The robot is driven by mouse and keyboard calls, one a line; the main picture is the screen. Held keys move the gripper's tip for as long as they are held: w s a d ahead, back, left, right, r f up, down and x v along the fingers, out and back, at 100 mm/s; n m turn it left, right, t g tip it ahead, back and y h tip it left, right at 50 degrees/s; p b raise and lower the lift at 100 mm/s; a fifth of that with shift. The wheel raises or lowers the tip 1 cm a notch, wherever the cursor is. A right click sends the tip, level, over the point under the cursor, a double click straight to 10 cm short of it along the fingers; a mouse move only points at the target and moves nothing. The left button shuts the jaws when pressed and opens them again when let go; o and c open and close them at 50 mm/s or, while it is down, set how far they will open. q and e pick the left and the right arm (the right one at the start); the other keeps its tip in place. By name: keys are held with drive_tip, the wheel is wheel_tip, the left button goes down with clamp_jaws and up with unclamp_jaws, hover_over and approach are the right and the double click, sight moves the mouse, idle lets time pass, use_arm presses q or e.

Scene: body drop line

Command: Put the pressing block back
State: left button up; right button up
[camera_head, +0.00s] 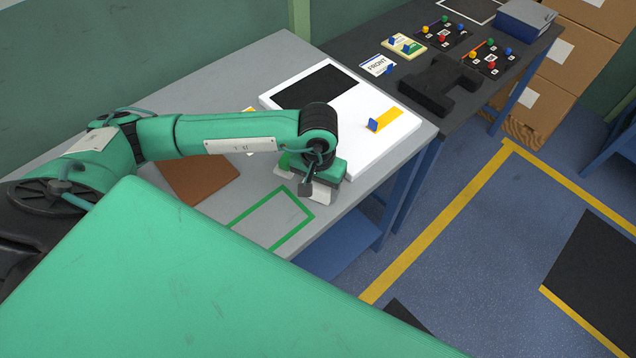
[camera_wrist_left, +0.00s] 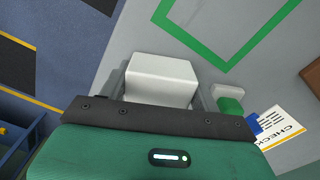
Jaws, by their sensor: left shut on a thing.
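A plain white block (camera_wrist_left: 160,80), which I take as the pressing block, is between the fingers of my left gripper (camera_wrist_left: 162,92). In the head view the left gripper (camera_head: 321,182) is at the near edge of the white board, with a little of the block showing beneath it. A green rectangular outline (camera_head: 304,219) is on the grey table, just nearer and to the left of the gripper, and looks empty. It also shows in the left wrist view (camera_wrist_left: 217,63). I cannot tell whether the block touches the surface. My right gripper is out of view.
A white board (camera_head: 349,100) with a black panel and a blue peg (camera_head: 372,124) lies beyond the gripper. A green-and-white piece (camera_wrist_left: 230,101) and CHECK card (camera_wrist_left: 281,126) are beside it. A brown pad (camera_head: 200,180) is left. A dark table (camera_head: 425,75) holds a black fixture.

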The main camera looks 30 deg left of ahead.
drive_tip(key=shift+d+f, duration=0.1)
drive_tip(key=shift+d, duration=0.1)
use_arm(q)
drive_tip(key=shift+f, duration=0.15)
drive_tip(key=o, duration=1)
drive_tip(key=shift+c, duration=0.2)
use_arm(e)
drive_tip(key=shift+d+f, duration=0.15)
use_arm(q)
drive_tip(key=shift+r, duration=0.35)
wheel_tip(320, 180, up, 11)
drive_tip(key=b, duration=0.3)
drive_tip(key=shift+f+b, duration=0.1)
drive_tip(key=shift+b, duration=0.2)
drive_tip(key=shift+r, duration=0.45)
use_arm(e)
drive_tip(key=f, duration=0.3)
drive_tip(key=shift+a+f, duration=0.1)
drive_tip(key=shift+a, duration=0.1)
